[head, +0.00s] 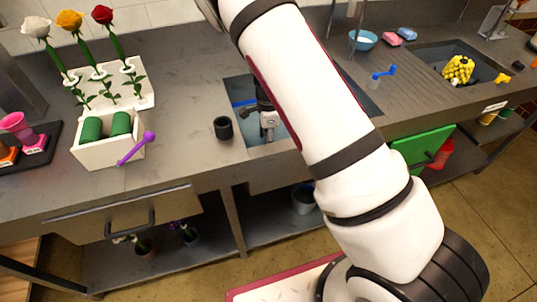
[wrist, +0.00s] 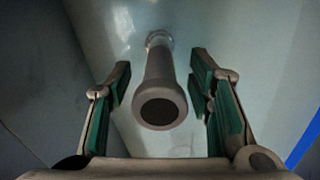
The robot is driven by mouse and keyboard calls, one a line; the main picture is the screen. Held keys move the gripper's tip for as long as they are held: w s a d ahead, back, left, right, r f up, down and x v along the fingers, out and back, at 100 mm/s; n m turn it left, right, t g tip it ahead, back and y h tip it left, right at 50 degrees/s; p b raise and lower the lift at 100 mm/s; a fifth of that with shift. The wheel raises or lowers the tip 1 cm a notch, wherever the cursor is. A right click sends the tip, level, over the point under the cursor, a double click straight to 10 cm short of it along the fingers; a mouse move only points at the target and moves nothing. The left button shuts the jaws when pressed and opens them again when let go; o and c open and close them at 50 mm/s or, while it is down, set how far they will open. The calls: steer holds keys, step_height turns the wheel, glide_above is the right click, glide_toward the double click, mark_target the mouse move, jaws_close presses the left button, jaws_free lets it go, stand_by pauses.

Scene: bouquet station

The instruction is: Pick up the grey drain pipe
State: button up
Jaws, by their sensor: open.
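The grey drain pipe (wrist: 160,75) stands in the sink basin. In the wrist view its round, dark open end faces the camera. My gripper (wrist: 161,88) is open, with one green-padded finger on each side of the pipe. Gaps show between the pipe and both fingers, so it is not gripped. In the head view my gripper (head: 267,120) reaches down into the left sink (head: 240,88). My arm hides much of that sink, and I cannot clearly make out the pipe there.
A black cup-like cylinder (head: 223,128) stands on the counter left of the sink. A white box with green rolls (head: 82,152) and a purple tool (head: 136,149) are further left. Behind them a white holder (head: 140,98) bears roses. A blue strip (wrist: 302,147) lies at the wrist view's right.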

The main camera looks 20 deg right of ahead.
step_height(320, 180, down, 2)
jaws_close()
stand_by(0.3)
steer(key=shift+r, duration=0.1)
